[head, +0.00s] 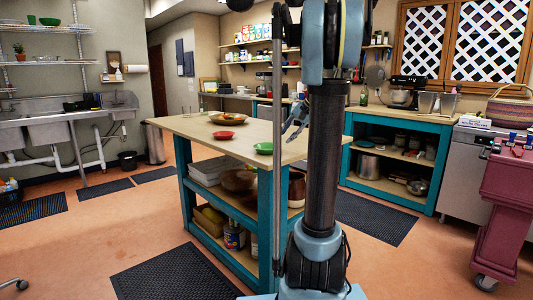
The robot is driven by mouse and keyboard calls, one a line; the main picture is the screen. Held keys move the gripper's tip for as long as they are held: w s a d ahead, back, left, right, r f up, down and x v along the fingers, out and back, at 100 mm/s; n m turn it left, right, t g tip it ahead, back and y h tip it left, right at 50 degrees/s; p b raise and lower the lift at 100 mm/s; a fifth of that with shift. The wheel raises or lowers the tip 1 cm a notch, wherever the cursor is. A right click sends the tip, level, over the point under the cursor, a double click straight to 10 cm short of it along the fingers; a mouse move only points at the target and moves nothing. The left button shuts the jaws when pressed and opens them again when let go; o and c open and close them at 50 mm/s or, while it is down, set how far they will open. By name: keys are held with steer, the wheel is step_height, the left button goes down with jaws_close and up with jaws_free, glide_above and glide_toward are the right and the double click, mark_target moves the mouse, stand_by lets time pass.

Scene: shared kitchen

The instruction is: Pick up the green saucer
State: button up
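The green saucer (264,148) lies on the wooden top of the kitchen island (190,126), near its front right edge. My gripper (289,133) shows partly beside my arm column, up and to the right of the saucer in the picture. It points downward, its fingers look spread, and I see nothing between them. It is apart from the saucer. The saucer is in full view.
A red saucer (225,135) lies left of the green one. A wide bowl (228,119) with contents stands behind it. Shelves under the island hold bowls and cans. A dark mat (178,274) lies on the floor before the island; a maroon cart (503,205) stands right.

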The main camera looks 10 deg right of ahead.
steer(key=shift+f+x, duration=0.2)
steer(key=shift+x, duration=3.3)
steer(key=shift+s+d, duration=0.2)
jaws_close()
